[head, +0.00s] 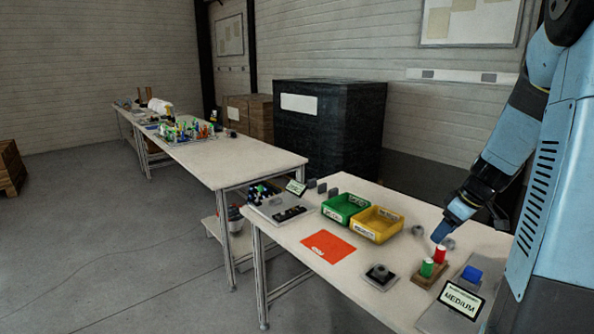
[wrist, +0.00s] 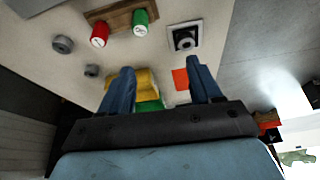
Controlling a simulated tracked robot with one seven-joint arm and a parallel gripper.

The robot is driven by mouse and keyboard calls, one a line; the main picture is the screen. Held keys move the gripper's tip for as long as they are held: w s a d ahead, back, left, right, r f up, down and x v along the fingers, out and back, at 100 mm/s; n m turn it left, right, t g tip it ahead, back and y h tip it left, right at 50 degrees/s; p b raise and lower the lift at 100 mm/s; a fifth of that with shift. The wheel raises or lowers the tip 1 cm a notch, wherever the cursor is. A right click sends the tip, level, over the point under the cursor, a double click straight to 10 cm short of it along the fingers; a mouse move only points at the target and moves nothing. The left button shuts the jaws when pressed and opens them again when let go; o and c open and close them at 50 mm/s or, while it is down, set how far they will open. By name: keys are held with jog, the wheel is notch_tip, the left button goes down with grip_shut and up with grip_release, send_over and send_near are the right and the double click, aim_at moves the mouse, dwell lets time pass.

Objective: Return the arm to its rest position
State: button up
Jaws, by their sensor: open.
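My arm reaches down from the right in the head view. My gripper (head: 441,233) hangs above the near table, close to the red cylinder (head: 439,253) and the green cylinder (head: 427,267) in their wooden block (head: 430,278). In the wrist view my gripper (wrist: 162,78) has its two blue fingers spread wide apart, with nothing between them. The red cylinder (wrist: 100,34), the green cylinder (wrist: 140,22) and the wooden block (wrist: 120,15) lie beyond the fingertips in that view. I cannot tell the exact gap between fingers and cylinders.
On the near table (head: 340,268) are a green bin (head: 345,208), a yellow bin (head: 376,224), an orange sheet (head: 327,247), a square holder (head: 380,277) and a MEDIUM sign (head: 462,300). Small grey round parts (head: 417,231) lie near my gripper. Open floor is at left.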

jog(key=s+a+r+m+t+h, duration=0.1)
jog(key=s+a+r+m, duration=0.2)
jog(key=s+a+r, duration=0.4)
jog(key=s+a+r+m+t+h, duration=0.1)
jog(key=s+a+r+m, duration=0.3)
jog(key=s+a+r, duration=0.4)
jog(key=s+a, duration=0.2)
jog(key=s, duration=0.3)
jog(key=shift+s+a+r, duration=0.2)
jog(key=shift+s+a, duration=0.05)
jog(key=shift+s, duration=0.05)
